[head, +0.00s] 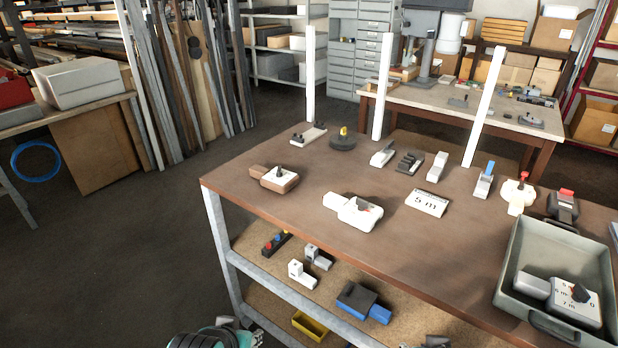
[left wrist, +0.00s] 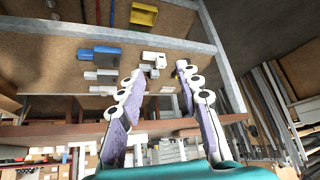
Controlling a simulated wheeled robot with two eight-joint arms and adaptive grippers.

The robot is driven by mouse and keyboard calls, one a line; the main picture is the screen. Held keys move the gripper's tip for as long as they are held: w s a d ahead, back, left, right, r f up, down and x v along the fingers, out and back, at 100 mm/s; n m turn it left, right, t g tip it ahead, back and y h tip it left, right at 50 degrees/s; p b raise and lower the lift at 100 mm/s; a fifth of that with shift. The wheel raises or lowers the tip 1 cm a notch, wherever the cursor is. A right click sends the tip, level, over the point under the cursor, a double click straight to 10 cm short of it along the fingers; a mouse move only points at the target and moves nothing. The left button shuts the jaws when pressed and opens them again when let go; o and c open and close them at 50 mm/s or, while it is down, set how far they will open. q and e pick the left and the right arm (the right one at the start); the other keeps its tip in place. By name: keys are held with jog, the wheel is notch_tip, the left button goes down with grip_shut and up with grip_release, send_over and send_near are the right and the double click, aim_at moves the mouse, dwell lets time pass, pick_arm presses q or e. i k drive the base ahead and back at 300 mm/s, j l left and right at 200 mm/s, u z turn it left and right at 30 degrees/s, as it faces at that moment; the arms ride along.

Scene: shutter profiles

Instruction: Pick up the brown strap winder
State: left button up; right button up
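The brown strap winder (head: 274,178), a brown block with a white top plate and a small dark knob, lies on the brown tabletop near its left corner. My left gripper (head: 236,330) shows only partly at the bottom edge of the head view, low in front of the table and well apart from the winder. In the left wrist view my left gripper (left wrist: 160,72) is open, with nothing between its fingers. I cannot make out the brown winder in that view. My right gripper is not in view.
A grey tray (head: 508,270) holds another device at the right. Uprights (head: 309,75) stand along the far edge. The shelf below holds a blue-and-grey block (head: 362,302) and a yellow bin (head: 310,325).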

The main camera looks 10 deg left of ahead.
aim_at(268, 176)
jog(key=i+j+z, duration=0.15)
jog(key=j+z, duration=0.15)
jog(key=i+j+z, duration=0.1)
jog(key=j+z, duration=0.15)
jog(key=j, duration=0.15)
jog(key=j+z, duration=0.3)
jog(key=i+j, duration=0.05)
jog(key=j, duration=0.05)
